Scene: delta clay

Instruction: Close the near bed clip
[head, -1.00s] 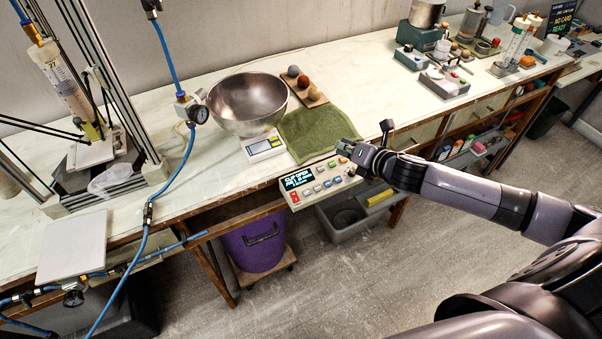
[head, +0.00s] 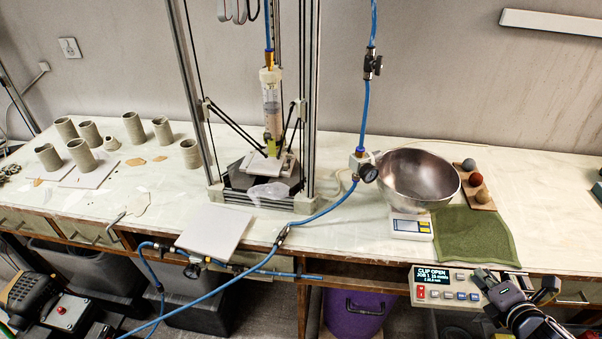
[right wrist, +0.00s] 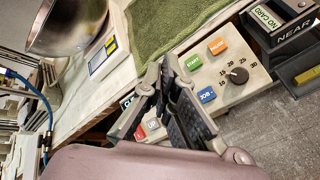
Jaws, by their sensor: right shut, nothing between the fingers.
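The delta clay printer stands at the back of the bench in the head view, its bed (head: 288,163) pale under the clay syringe (head: 272,105). The near bed clip is too small to make out there. The control panel (head: 447,287) on the bench front shows "CLIP OPEN" on its display. My right gripper (head: 490,279) is by the panel's right end, far from the bed. In the right wrist view, its fingers (right wrist: 164,80) are shut and empty, in front of the panel with its START and PAUSE buttons. My left gripper is not in view.
A metal bowl (head: 418,178) on a scale (head: 411,227) and a green towel (head: 475,236) lie between printer and right gripper. A white tile (head: 214,232) sits at the front edge. Several clay cups stand left.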

